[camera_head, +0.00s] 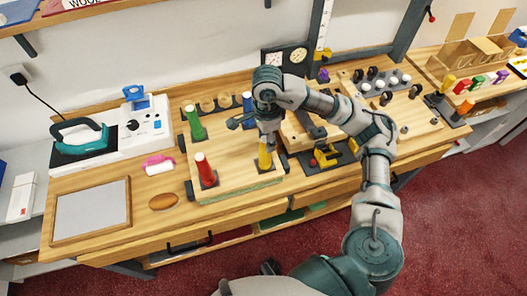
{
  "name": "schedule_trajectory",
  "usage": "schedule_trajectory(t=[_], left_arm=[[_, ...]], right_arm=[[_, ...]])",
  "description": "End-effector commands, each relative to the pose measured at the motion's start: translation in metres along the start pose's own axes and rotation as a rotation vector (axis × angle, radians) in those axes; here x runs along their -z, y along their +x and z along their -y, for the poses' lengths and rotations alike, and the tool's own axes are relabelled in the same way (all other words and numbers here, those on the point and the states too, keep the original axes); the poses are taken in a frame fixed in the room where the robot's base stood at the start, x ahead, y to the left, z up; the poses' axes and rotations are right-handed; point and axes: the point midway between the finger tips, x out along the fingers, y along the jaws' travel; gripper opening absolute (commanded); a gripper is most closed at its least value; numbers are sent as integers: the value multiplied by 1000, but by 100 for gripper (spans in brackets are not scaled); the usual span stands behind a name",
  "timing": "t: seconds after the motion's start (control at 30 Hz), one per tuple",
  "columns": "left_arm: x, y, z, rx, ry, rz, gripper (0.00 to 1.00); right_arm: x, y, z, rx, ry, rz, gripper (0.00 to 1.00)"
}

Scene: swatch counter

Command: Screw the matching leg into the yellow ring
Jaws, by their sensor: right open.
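A yellow leg (264,158) stands upright near the front right of a wooden board (232,185). My right gripper (268,138) is open, pointing down at the top of the yellow leg. I cannot tell whether its fingers are around the leg or just above it. A red leg (205,171) stands on a dark base at the board's front left. A green leg (193,124) stands at the back left, and a blue leg (247,102) stands behind my gripper, partly hidden. I cannot make out a yellow ring. My left gripper is not in view.
A teal iron (82,137) and a white unit (146,124) stand at the left. A pink item (158,161), a brown oval (163,202) and a framed panel (92,210) lie left of the board. A dark tray with a yellow tool (326,157) is at the right.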

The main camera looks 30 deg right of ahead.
Motion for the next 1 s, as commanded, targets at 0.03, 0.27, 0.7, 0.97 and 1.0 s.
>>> schedule_trajectory(t=[0.03,0.27,0.7,0.97,1.0], left_arm=[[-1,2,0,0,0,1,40],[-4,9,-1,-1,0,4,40],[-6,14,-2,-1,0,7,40],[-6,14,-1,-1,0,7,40],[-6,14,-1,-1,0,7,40]], right_arm=[[0,0,1,2,-85,1,46],[1,-1,4,4,-512,0,46],[1,-2,7,3,-917,0,46],[1,-2,8,4,-915,0,1],[0,-2,8,4,-915,0,0]])
